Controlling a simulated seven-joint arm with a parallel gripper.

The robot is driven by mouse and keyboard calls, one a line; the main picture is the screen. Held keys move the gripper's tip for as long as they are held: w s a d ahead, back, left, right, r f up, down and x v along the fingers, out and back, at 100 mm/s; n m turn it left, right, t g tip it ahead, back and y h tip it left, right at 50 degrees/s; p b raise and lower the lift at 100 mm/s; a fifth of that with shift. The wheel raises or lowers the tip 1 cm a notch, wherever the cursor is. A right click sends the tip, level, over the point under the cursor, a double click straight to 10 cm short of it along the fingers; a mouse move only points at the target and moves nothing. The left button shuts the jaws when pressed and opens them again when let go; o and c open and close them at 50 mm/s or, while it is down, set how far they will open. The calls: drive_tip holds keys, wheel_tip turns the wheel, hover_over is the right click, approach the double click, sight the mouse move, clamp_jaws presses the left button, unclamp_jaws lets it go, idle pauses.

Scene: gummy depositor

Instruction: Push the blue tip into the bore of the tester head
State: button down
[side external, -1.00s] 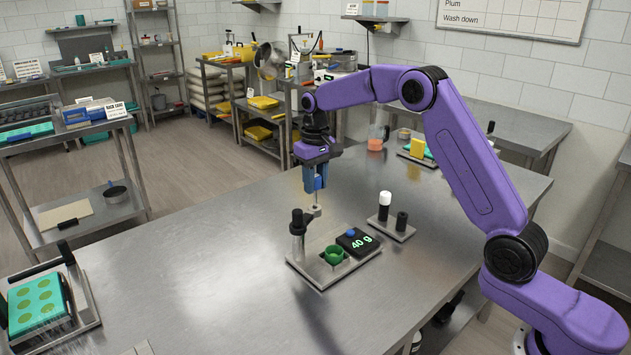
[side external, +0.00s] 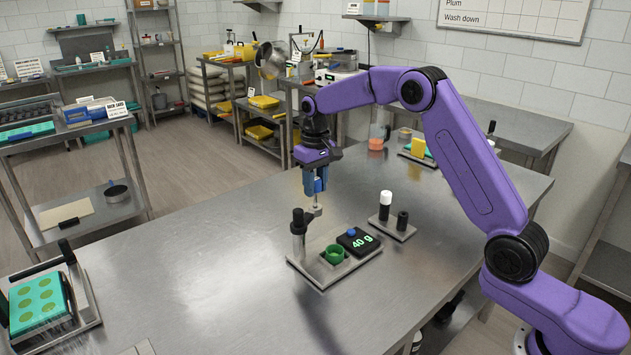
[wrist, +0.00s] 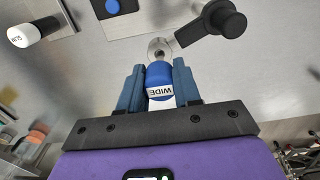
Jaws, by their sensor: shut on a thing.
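My gripper (side external: 316,184) is shut on the blue tip, its two blue fingers on either side of it. In the wrist view the tip (wrist: 158,72), with a white label reading WIDE, sits between the fingers (wrist: 158,88). The tester head (wrist: 158,47) is a metal ring just beyond the tip's end, on a dark arm from a black-capped post. In the side view the head (side external: 315,211) is right below my gripper, with the tip's pale narrow end over it. I cannot tell whether that end is inside the bore.
The tester post (side external: 298,238) stands left of the head, on a plate with a green cup (side external: 334,254) and a scale reading 40 g (side external: 358,241).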

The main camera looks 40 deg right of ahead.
drive_tip(key=shift+f, duration=2.5)
drive_tip(key=shift+r, duration=0.15)
wheel_tip(320, 180, up, 17)
hover_over(315, 208)
drive_tip(key=shift+w+d+f, duration=0.15)
drive_tip(key=shift+f, duration=1.1)
drive_tip(key=shift+w+d+f, duration=0.15)
drive_tip(key=shift+f, duration=1.1)
drive_tip(key=shift+f, duration=2.9)
drive_tip(key=shift+f, duration=1.3)
